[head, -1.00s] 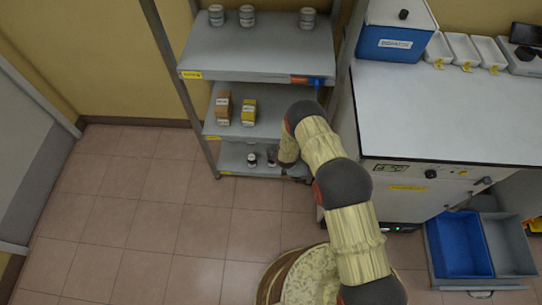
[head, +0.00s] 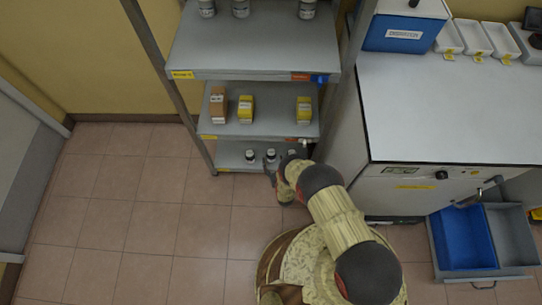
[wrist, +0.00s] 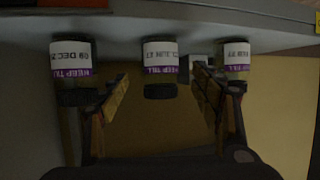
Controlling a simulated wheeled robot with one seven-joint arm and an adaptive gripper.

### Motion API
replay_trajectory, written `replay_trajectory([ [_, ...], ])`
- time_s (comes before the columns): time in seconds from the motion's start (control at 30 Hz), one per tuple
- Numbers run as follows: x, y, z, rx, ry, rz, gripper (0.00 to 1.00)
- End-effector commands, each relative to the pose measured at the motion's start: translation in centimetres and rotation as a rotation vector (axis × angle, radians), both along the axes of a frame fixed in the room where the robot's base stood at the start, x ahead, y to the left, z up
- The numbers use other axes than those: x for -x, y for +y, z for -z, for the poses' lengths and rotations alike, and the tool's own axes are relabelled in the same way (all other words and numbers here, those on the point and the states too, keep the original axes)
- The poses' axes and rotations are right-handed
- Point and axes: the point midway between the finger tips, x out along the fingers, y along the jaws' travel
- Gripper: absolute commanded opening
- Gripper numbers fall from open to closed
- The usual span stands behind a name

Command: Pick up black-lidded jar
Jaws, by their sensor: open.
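Three small jars with white and purple labels stand in a row on the low shelf. The wrist view shows them upside down: a left jar (wrist: 72,62), a middle jar (wrist: 160,62) and a right jar (wrist: 236,58). The middle jar has a black lid (wrist: 160,91); the other two lids also look dark. My gripper (wrist: 161,78) is open, its two fingers on either side of the middle jar in the picture, with no clear contact. In the head view the jars (head: 250,156) are small, and my gripper (head: 272,174) is at the shelf front, partly hidden by my arm.
The low shelf (head: 228,160) lies beneath a middle shelf (head: 212,129) with an orange box (head: 217,105) and yellow boxes (head: 245,109), and a top shelf with white jars. A white bench (head: 440,110) stands to the right, with a blue drawer (head: 462,240). Floor at left is clear.

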Motion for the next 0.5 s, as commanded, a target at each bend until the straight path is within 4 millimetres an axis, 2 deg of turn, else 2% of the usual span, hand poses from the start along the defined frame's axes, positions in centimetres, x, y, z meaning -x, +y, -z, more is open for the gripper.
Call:
replay_trajectory([
  [0.17,-1.5,0.3,0.5,0.0,-0.001,0.0,0.64],
  [0.4,-4.5,1.0,1.6,0.001,0.002,0.0,0.64],
  [0.5,-4.9,1.1,1.7,0.002,0.003,0.0,0.64],
])
